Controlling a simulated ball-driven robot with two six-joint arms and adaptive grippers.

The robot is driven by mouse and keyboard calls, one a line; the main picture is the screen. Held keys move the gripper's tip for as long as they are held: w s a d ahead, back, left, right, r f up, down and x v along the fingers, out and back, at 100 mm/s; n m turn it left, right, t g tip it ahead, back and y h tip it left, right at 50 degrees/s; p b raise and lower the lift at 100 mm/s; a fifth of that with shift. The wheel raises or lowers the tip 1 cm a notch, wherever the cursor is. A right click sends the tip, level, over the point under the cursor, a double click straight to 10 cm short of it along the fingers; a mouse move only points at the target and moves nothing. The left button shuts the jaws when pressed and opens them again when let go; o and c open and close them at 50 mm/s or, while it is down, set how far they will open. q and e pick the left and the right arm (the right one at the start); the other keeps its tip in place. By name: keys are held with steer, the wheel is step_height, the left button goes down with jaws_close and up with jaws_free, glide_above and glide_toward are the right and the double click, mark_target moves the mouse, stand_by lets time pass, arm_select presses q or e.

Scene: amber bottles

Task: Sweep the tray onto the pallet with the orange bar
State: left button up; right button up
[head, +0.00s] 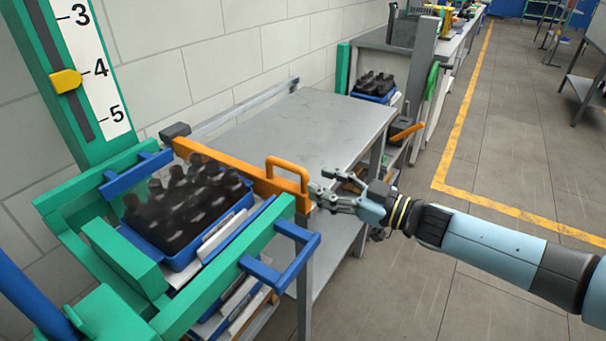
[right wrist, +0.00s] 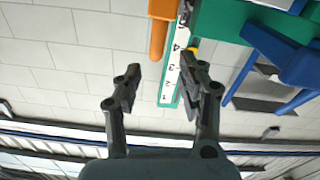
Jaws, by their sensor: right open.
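The orange bar (head: 240,174) with its looped handle (head: 288,162) spans the near end of the grey table. It lies along the table-side edge of the blue tray (head: 205,250), which holds several dark bottles, slightly blurred. The tray rests on a stack with pale sheets inside the green frame; the pallet itself is not clearly visible. My right gripper (head: 319,183) is open, just right of the handle; I cannot tell whether it touches. In the right wrist view my right gripper (right wrist: 165,85) has spread, empty fingers, with orange bar parts (right wrist: 158,35) beyond them. My left gripper is out of view.
The grey table (head: 330,125) is bare. Green frame beams (head: 235,270) with blue brackets (head: 290,265) surround the stack. Another blue tray of dark bottles (head: 374,84) stands behind the table. A numbered scale (head: 95,65) rises at the left. Open floor lies right.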

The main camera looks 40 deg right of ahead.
steer(key=v, duration=0.2)
steer(key=shift+s+d, duration=0.1)
steer(key=shift+s, duration=0.25)
steer(key=s+f+m+g+h+b, duration=0.2)
steer(key=s+f+b, duration=0.2)
steer(key=f, duration=0.8)
steer(key=s+f+m+g+h+b, duration=0.15)
steer(key=s+f+b, duration=0.3)
steer(key=f, duration=0.75)
steer(key=s+f+m+g+h+b, duration=0.1)
steer(key=s+f+m+h+b, duration=0.25)
steer(key=f, duration=0.85)
steer(key=s+a+f+g+b, duration=0.2)
steer(key=s+f+g+b, duration=0.35)
steer(key=s+f, duration=0.9)
steer(key=s+a+f+g, duration=0.1)
steer(key=s+f+g, duration=0.1)
steer(key=s, duration=0.5)
steer(key=s+a+f+g, duration=0.1)
steer(key=s+f+g, duration=0.2)
steer(key=s, duration=0.4)
steer(key=shift+s+f+n+g+h, duration=0.2)
steer(key=shift+s+n+g+h, duration=0.1)
steer(key=shift+s+g, duration=0.1)
